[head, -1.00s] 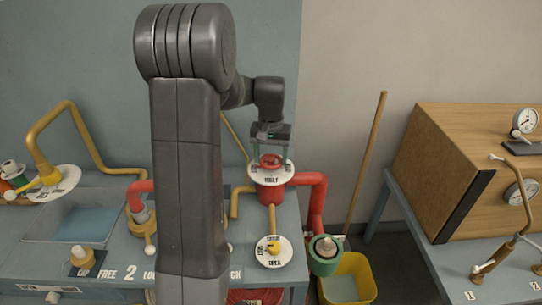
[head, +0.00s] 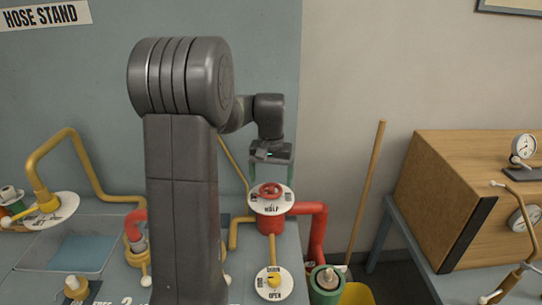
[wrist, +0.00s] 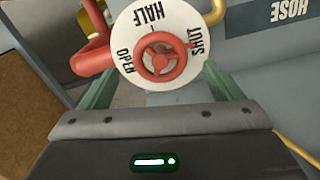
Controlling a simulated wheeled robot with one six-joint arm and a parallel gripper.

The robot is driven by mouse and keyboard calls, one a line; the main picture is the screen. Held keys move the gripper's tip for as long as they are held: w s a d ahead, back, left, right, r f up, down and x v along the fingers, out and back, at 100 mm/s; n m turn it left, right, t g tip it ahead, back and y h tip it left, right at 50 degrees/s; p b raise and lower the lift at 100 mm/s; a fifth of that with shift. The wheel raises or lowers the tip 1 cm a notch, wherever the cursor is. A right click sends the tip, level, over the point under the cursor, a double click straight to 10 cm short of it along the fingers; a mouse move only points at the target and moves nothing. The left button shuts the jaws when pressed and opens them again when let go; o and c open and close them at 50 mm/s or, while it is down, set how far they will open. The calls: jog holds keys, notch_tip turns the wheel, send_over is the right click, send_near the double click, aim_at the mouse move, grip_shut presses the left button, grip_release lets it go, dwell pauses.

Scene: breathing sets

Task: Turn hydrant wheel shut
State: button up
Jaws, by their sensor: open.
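The red hydrant wheel (head: 270,189) sits on a round white dial plate (head: 284,204) on top of the red hydrant. In the wrist view the wheel (wrist: 160,60) is at the top centre, and the plate (wrist: 188,82) reads OPEN, HALF and SHUT.
A yellow valve with its own dial (head: 274,283) stands in front of the hydrant. A red pipe (head: 318,225) bends down right of it. A wooden pole (head: 366,200) leans over a yellow bucket (head: 356,294). A wooden cabinet (head: 440,200) stands at the right. My arm hides part of the bench.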

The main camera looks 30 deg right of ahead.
aim_at(271, 188)
notch_tip(271, 188, up, 10)
jog(key=shift+r+b, duration=0.25)
jog(key=shift+b, duration=0.05)
jog(key=shift+f, duration=0.1)
dwell(0.3)
notch_tip(271, 188, down, 14)
jog(key=shift+p, duration=0.6)
jog(key=shift+n, duration=0.3)
